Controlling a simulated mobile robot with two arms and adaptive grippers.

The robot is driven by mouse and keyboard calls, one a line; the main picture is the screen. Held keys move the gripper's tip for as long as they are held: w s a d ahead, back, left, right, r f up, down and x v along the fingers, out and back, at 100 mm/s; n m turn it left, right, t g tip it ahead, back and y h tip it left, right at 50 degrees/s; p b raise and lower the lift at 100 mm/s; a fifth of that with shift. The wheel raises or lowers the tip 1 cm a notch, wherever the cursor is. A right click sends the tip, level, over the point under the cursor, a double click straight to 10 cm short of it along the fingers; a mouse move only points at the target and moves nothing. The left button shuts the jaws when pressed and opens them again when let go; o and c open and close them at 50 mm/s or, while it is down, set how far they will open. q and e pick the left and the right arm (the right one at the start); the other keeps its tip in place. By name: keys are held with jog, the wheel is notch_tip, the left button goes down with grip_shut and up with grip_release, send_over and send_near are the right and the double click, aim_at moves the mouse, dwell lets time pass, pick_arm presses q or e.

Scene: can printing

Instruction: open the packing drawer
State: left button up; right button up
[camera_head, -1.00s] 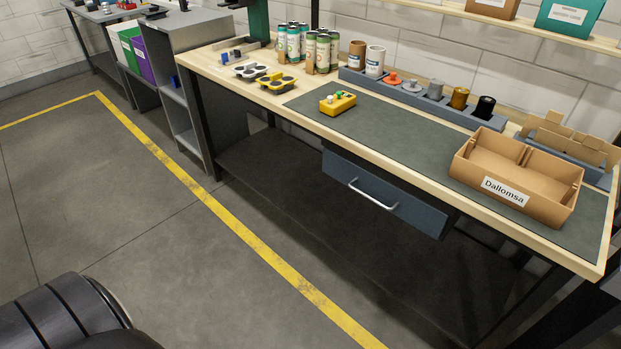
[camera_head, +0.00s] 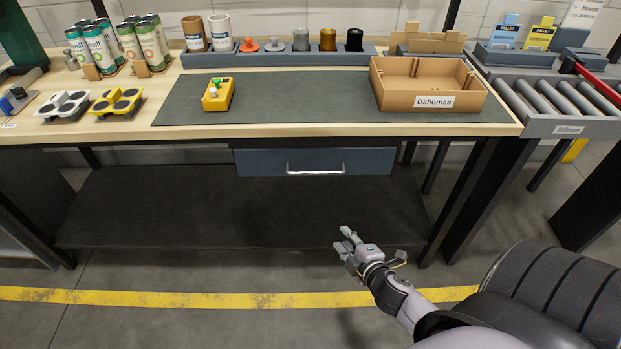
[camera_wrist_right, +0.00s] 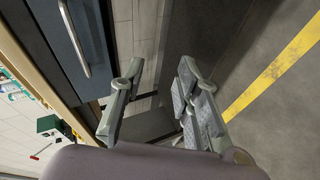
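The packing drawer (camera_head: 270,163) is a blue-grey front under the workbench, with a silver bar handle (camera_head: 316,170). Its front looks shut, close under the bench top. My right gripper (camera_head: 346,241) is below and in front of the drawer, apart from the handle, and empty. In the right wrist view its two fingers (camera_wrist_right: 154,98) are spread apart with nothing between them. The handle shows there too (camera_wrist_right: 74,38), at the upper left, outside the fingers. My left gripper is not in view.
A cardboard box (camera_head: 430,103) labelled "Dallomsa" and a yellow device (camera_head: 217,96) stand on the bench mat (camera_head: 300,105). A dark lower shelf (camera_head: 200,210) lies under the drawer. A roller conveyor (camera_head: 570,124) is at the right. The floor in front is clear.

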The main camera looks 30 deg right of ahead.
aim_at(315, 174)
notch_tip(315, 174, up, 11)
jog(key=w+n+t, duration=0.2)
jog(key=n+t, duration=0.1)
jog(key=x, duration=1.7)
jog(key=shift+w+a+f, duration=0.15)
jog(key=shift+a+f, duration=0.05)
jog(key=shift+f, duration=0.15)
grip_shut()
